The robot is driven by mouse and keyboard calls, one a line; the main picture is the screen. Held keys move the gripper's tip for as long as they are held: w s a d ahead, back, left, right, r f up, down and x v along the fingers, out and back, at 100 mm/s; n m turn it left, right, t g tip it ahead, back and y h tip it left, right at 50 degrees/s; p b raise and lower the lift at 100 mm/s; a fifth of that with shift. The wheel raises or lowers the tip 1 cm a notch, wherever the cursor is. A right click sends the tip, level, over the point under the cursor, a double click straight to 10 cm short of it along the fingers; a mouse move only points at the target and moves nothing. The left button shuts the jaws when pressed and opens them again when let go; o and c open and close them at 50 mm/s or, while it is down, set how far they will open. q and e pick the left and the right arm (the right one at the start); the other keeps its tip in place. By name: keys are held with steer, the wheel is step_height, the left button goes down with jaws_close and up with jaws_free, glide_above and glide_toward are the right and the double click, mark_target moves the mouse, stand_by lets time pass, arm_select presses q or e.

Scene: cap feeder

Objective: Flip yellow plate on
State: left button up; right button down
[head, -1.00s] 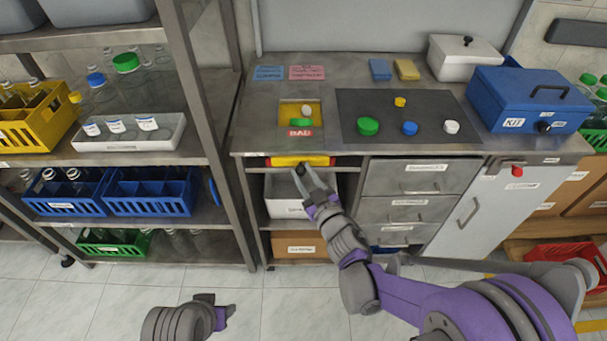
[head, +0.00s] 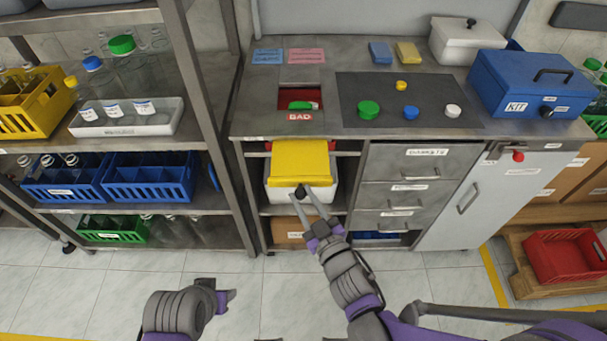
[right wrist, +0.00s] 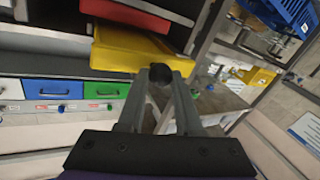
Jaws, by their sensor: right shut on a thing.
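The yellow plate (head: 300,160) sticks out of the front of the bench below the BAD opening, pulled out over a white bin. In the right wrist view the yellow plate (right wrist: 142,50) shows close, with a dark knob (right wrist: 160,73) at its edge. My right gripper (head: 303,190) is shut on this knob; its fingers (right wrist: 161,80) reach it from the front. The square opening (head: 301,87) in the bench top shows a red inside with a green cap (head: 302,105) in it. My left gripper (head: 226,297) is low in the head view; its jaws are unclear.
A grey mat (head: 385,88) holds green, blue, yellow and white caps. The white bin (head: 328,193) sits in the bay under the plate. Label drawers (head: 415,188) stand to the right, and a metal shelf post (head: 203,110) to the left. The floor in front is clear.

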steer(key=shift+s+f, duration=0.1)
steer(key=shift+s, duration=0.8)
steer(key=c, duration=0.9)
jaws_free()
steer(key=shift+c, duration=0.2)
steer(key=shift+o, duration=0.5)
steer(key=shift+s, duration=0.15)
steer(key=shift+d, duration=0.1)
